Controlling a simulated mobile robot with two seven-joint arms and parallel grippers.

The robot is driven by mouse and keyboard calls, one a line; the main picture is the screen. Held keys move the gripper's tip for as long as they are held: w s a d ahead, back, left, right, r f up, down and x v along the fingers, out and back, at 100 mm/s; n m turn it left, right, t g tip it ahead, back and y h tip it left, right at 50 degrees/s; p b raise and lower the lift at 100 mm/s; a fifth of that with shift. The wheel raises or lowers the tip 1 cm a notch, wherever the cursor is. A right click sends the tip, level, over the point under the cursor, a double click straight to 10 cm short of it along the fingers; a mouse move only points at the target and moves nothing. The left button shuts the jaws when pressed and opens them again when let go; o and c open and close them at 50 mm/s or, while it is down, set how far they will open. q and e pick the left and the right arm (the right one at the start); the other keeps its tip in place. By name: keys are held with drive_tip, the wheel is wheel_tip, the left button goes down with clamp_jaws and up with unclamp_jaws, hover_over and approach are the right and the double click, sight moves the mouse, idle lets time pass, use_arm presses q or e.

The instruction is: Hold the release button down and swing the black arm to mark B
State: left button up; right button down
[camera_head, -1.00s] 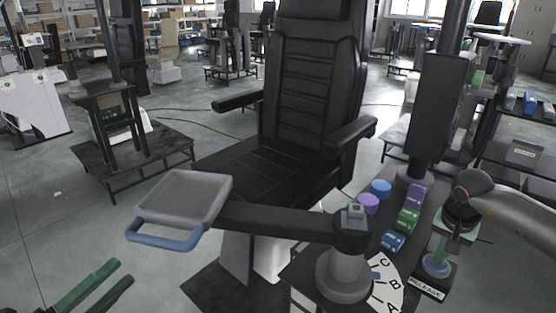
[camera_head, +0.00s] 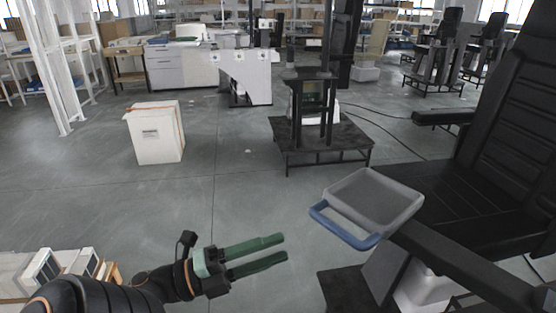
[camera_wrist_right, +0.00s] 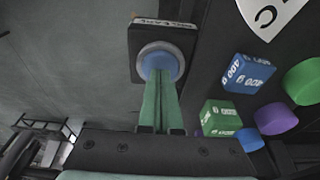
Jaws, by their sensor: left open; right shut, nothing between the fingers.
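The black arm (camera_head: 468,268) runs from the lower right to a grey tray (camera_head: 378,196) with a blue handle (camera_head: 340,228) in the head view. My left gripper (camera_head: 286,247) is open and empty, left of the handle and apart from it, its fingers pointing right. In the right wrist view the blue release button (camera_wrist_right: 154,58) sits in a grey ring on a black box (camera_wrist_right: 140,32). My right gripper (camera_wrist_right: 161,76) is shut with its fingertips at the button; how far it is pressed I cannot tell. A white dial (camera_wrist_right: 268,14) shows mark C; mark B is out of view.
The black chair (camera_head: 460,190) stands at the right, behind the arm. Blue (camera_wrist_right: 247,74) and green (camera_wrist_right: 220,118) blocks and round pieces lie beside the button in the right wrist view. A white cabinet (camera_head: 156,135) stands farther back; floor between is clear.

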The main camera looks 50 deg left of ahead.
drive_tip(key=p+v, duration=0.1)
drive_tip(key=v, duration=0.1)
drive_tip(key=p+v, duration=0.2)
drive_tip(key=w+p+v, duration=0.1)
drive_tip(key=p+v, duration=0.1)
drive_tip(key=v, duration=0.1)
drive_tip(key=shift+w+d, duration=0.1)
drive_tip(key=shift+d, duration=0.25)
drive_tip(key=shift+r, duration=0.1)
drive_tip(key=b+v, duration=0.1)
drive_tip(key=v, duration=1.1)
drive_tip(key=shift+r, duration=0.25)
